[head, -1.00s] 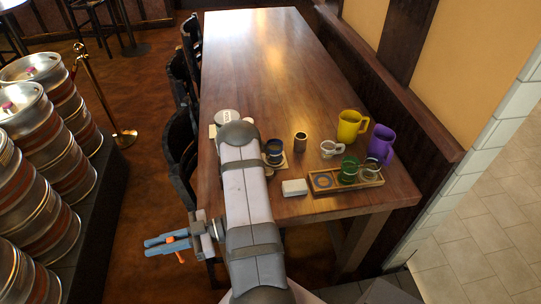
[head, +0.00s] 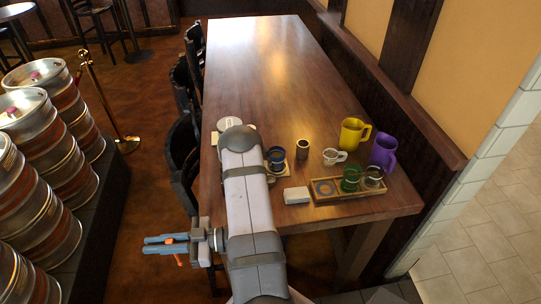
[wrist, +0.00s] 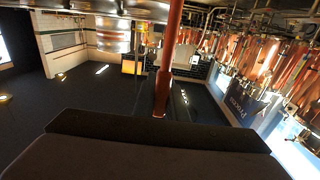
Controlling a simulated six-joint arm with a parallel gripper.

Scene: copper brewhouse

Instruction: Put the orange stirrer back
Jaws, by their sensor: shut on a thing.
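My gripper (head: 166,244) is off the left side of the table, out over the floor near the front. Its blue-grey fingers are shut on the orange stirrer (head: 179,259), of which only a short part shows in the head view. In the wrist view the stirrer (wrist: 171,55) is a long thin orange-red rod crossing the upper middle of the picture, above a dark finger. The stirrer is clear of the table. Which container it belongs in cannot be told.
The wooden table (head: 262,75) is bare at its far end. Near its front stand a blue cup (head: 276,162), brown cup (head: 302,150), white cup (head: 334,157), yellow jug (head: 353,135), purple jug (head: 384,147), white block (head: 297,195) and a wooden tray (head: 335,195) with glasses. Kegs (head: 55,135) stand left.

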